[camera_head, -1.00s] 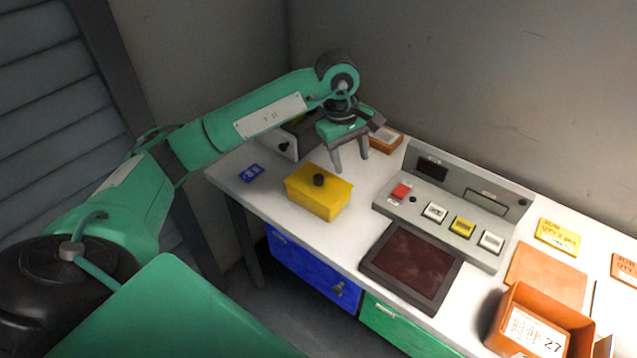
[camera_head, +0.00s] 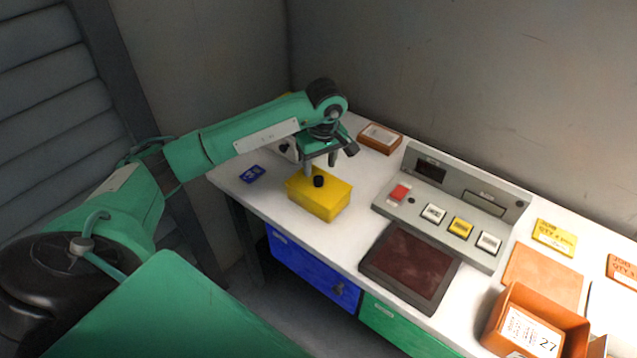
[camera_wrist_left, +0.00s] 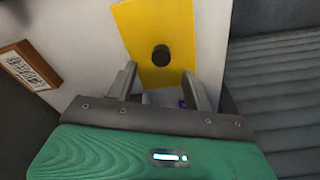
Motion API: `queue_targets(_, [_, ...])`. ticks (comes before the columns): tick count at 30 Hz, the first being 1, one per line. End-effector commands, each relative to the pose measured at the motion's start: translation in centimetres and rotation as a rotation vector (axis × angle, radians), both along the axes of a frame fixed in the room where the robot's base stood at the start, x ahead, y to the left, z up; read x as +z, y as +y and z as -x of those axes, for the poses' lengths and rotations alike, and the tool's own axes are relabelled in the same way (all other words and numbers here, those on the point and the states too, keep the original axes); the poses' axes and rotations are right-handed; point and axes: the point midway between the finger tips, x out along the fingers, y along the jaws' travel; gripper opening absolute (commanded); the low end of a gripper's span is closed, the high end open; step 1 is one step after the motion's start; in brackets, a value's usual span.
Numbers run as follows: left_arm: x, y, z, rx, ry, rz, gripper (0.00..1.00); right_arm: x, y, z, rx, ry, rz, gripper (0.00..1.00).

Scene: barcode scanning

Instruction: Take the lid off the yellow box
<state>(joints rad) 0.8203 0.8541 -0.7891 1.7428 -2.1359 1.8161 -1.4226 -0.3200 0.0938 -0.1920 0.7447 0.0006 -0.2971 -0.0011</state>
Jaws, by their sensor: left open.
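The yellow box (camera_head: 320,199) stands on the white table with its lid on. A round black knob (camera_head: 318,181) sticks up from the lid; the knob also shows in the left wrist view (camera_wrist_left: 161,55). My left gripper (camera_head: 320,166) is open and empty, just behind the knob and above the far part of the box. In the left wrist view its two fingers (camera_wrist_left: 160,80) are spread, with the knob beyond the fingertips and roughly midway between them. My right gripper is not in view.
A grey console with buttons (camera_head: 452,205) and a dark red pad (camera_head: 411,265) are right of the box. An orange bin marked 27 (camera_head: 536,325) stands at the lower right. A small orange box (camera_head: 380,138) is behind. A blue card (camera_head: 252,173) lies left on the white table (camera_head: 365,190).

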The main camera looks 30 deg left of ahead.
Motion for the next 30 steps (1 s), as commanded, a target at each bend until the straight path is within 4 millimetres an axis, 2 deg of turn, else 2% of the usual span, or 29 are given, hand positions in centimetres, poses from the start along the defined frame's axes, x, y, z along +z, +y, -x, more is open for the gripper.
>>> queue_targets(5, [-2.1, 0.0, 0.2, 0.001, 0.007, 0.002, 0.52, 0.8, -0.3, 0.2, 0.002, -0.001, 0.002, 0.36])
queue_targets(9, [-3.9, 0.3, 0.0, 0.001, 0.005, 0.001, 0.52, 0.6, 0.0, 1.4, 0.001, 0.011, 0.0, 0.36])
queue_targets(13, [-4.5, 0.3, 0.0, 0.001, 0.001, 0.0, 0.52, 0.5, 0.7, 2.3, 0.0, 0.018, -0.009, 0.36])
queue_targets(18, [-4.6, 0.3, -0.1, 0.0, 0.001, 0.0, 0.52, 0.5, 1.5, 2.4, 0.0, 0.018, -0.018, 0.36])
queue_targets(19, [-4.6, 0.3, -0.1, 0.0, 0.001, 0.0, 0.5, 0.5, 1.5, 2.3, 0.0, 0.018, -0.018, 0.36])
queue_targets(26, [-4.6, 0.3, 0.0, 0.0, 0.001, 0.0, 0.05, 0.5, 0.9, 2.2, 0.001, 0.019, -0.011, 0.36])
queue_targets(30, [-4.5, 0.3, -0.1, 0.0, 0.001, 0.0, 0.03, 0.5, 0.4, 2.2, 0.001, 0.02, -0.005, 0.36])
